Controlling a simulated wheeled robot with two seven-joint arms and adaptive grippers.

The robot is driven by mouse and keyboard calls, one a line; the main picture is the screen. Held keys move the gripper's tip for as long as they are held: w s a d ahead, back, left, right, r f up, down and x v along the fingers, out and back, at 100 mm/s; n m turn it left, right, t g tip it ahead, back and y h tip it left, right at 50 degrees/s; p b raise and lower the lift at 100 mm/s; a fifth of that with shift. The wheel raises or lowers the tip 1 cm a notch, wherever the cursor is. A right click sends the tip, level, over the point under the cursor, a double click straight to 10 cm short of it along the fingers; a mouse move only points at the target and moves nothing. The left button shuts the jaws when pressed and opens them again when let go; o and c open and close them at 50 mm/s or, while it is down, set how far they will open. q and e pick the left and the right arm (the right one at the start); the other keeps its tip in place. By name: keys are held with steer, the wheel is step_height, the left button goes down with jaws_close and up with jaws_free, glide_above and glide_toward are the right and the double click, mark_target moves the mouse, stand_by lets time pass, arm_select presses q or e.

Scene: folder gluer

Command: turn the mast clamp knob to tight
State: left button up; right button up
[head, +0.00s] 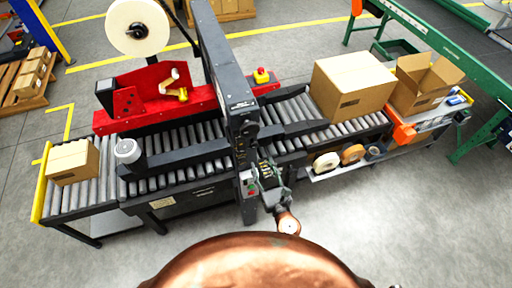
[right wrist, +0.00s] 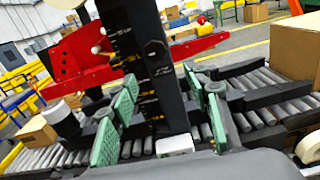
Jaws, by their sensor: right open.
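The dark mast (head: 222,70) of the case sealer stands upright over the roller conveyor. My right gripper (head: 266,175) is in front of the mast, below the knob. Its green-padded fingers (right wrist: 163,118) are spread with nothing between them, and the knob is beyond and above the tips. My left gripper is out of view.
A small carton (head: 73,161) is at the left end. Tape rolls (head: 327,162) lie on a low shelf. The front floor is clear.

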mark_target(255, 147)
steer(key=x, duration=0.4)
steer(key=r+x, duration=0.1)
steer(key=x, duration=0.1)
steer(key=shift+w+a+r, duration=0.1)
steer(key=shift+w+a, duration=0.1)
steer(key=shift+a, duration=0.1)
steer(key=shift+w+a, duration=0.15)
steer(key=shift+w, duration=0.45)
steer(key=shift+c, duration=0.4)
steer(key=c, duration=1.1)
steer(key=shift+o, duration=0.2)
